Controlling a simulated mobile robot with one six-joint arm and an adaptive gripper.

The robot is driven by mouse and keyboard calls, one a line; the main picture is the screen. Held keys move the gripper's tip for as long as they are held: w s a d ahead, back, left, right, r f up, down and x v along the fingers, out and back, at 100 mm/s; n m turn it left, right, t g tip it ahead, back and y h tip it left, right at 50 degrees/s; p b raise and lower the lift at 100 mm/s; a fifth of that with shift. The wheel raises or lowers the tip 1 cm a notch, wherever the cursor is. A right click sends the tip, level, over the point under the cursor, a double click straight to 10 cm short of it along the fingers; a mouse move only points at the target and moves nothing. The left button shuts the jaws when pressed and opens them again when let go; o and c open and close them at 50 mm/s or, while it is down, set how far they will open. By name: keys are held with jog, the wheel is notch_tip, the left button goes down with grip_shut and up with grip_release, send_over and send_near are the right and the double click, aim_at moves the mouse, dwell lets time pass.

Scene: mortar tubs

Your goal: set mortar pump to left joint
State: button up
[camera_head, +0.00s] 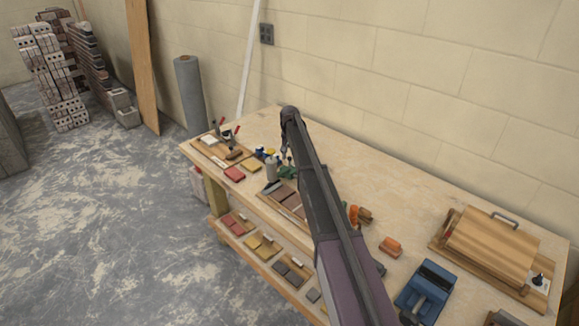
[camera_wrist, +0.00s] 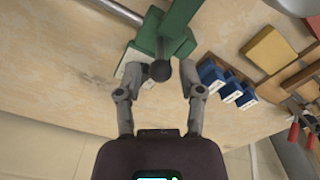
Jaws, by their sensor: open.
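A green device (camera_wrist: 178,32) with a dark round knob (camera_wrist: 160,70) on a short lever sits on the wooden bench, likely the mortar pump. A pale plate (camera_wrist: 132,62) shows beside it. In the head view the green device (camera_head: 287,173) is small, low under my gripper (camera_head: 286,157). In the wrist view my gripper (camera_wrist: 164,80) is open, with one finger on each side of the knob. I cannot tell whether either finger touches it. No marking for a left joint is readable.
Blue blocks with white labels (camera_wrist: 226,84) stand close beside my gripper's right finger. A grey cylinder (camera_head: 271,169) stands left of the green device. A tool tray (camera_head: 214,150), brick samples and a blue machine (camera_head: 427,290) share the bench (camera_head: 330,155). The bench's back strip is clear.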

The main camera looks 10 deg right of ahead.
jog(key=shift+f+b, duration=1)
jog(key=shift+f, duration=0.35)
grip_shut()
